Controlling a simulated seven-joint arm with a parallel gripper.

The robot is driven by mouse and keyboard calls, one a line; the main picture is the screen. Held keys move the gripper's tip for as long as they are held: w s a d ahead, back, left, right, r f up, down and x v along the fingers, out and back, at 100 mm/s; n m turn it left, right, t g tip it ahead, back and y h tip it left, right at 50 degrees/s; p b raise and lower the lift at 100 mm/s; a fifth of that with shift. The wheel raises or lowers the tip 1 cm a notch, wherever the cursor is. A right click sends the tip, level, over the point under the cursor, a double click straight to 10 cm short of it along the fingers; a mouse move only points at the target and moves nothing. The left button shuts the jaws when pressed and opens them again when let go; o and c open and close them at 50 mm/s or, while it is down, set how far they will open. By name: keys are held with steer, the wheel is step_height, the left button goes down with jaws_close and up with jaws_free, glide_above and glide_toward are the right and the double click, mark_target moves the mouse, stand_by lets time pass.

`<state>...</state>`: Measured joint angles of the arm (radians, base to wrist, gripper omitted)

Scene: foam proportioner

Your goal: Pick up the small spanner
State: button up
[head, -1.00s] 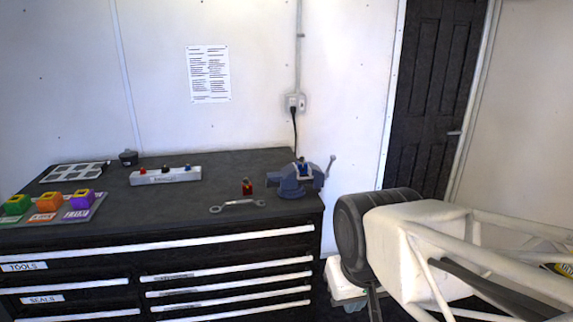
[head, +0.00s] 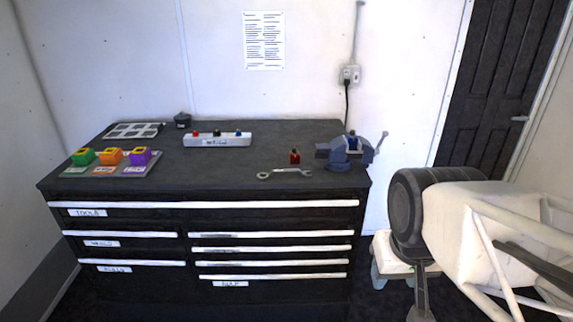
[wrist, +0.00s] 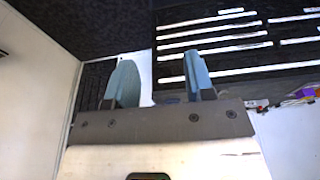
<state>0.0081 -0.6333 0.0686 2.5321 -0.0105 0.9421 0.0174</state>
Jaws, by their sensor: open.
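A silver spanner (head: 285,173) lies flat near the front right edge of the dark bench top (head: 215,165), with an open jaw at one end and a ring at the other. It is the only spanner I can make out. My gripper (wrist: 160,76) shows in the wrist view with its two blue fingers apart and nothing between them.
A small red item (head: 295,157) stands just behind the spanner, with a blue vise (head: 345,152) to its right. A white rack (head: 217,140), a grey tray (head: 133,130) and coloured blocks (head: 112,157) stand further left.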

steer(key=w+a+r+m, duration=0.1)
steer(key=w+r+m, duration=0.1)
steer(key=w, duration=0.6)
steer(key=w+a+r+m, duration=0.1)
steer(key=w+r+m, duration=0.15)
steer(key=w, duration=0.55)
steer(key=m+g, duration=0.3)
steer(key=m, duration=0.9)
glide_above(284, 170)
steer(key=f, duration=1.4)
steer(key=shift+s+d+f, duration=0.15)
steer(key=shift+d+f, duration=0.05)
steer(key=shift+f, duration=0.1)
steer(key=shift+w+a+f+m, duration=0.15)
steer(key=shift+w+f+m, duration=0.05)
steer(key=shift+w+m, duration=0.1)
steer(key=shift+f, duration=1.3)
steer(key=shift+s, duration=0.1)
